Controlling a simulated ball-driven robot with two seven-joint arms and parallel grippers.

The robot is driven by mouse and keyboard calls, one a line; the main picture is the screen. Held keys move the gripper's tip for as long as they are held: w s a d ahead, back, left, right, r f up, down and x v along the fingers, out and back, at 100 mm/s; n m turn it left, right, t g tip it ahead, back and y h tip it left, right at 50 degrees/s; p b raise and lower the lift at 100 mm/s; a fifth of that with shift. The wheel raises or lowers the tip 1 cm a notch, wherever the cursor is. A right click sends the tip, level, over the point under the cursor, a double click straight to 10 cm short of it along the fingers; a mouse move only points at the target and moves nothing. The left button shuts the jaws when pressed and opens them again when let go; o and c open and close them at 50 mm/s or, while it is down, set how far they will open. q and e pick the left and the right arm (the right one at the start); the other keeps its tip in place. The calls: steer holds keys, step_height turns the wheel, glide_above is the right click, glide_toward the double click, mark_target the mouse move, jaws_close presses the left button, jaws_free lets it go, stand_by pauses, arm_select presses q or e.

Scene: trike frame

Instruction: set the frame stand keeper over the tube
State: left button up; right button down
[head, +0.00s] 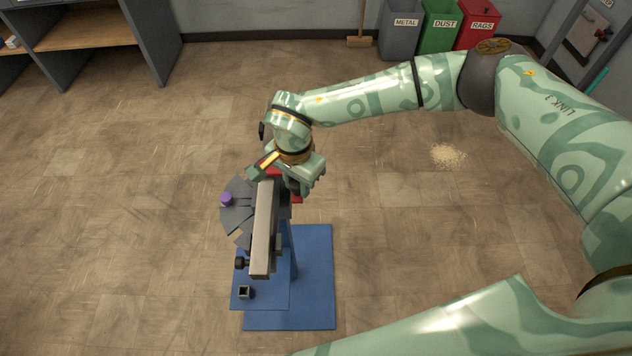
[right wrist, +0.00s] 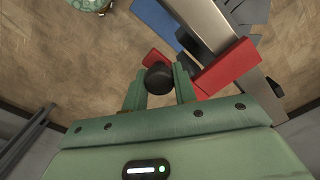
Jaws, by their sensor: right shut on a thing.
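The grey metal tube (head: 263,232) lies along the top of the blue frame stand (head: 316,292). It also shows in the right wrist view (right wrist: 205,22). My right gripper (head: 280,171) is at the tube's far end. In the right wrist view its fingers (right wrist: 158,82) are shut on the black knob (right wrist: 158,77) of the red keeper (right wrist: 229,67). Red parts of the keeper show on both sides of the tube and one crosses its line. I cannot tell whether the keeper touches the tube. In the head view the gripper mostly hides the keeper. My left gripper is out of view.
Dark grey plates (head: 238,215) with a purple knob (head: 227,199) fan out left of the tube. A black side knob (head: 241,263) and a small square socket (head: 245,292) are near its close end. Bins (head: 438,28) and a shelf (head: 85,35) stand far back.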

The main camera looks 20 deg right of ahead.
steer(key=shift+w+a, duration=0.1)
steer(key=shift+a, duration=0.2)
steer(key=shift+r, duration=0.1)
steer(key=c, duration=1.2)
jaws_free()
steer(key=shift+c, duration=0.2)
steer(key=shift+o, duration=0.6)
steer(key=shift+a, duration=0.1)
steer(key=shift+r, duration=0.45)
step_height(320, 180, up, 15)
steer(key=p, duration=0.2)
steer(key=shift+r+p, duration=0.15)
steer(key=shift+p, duration=0.25)
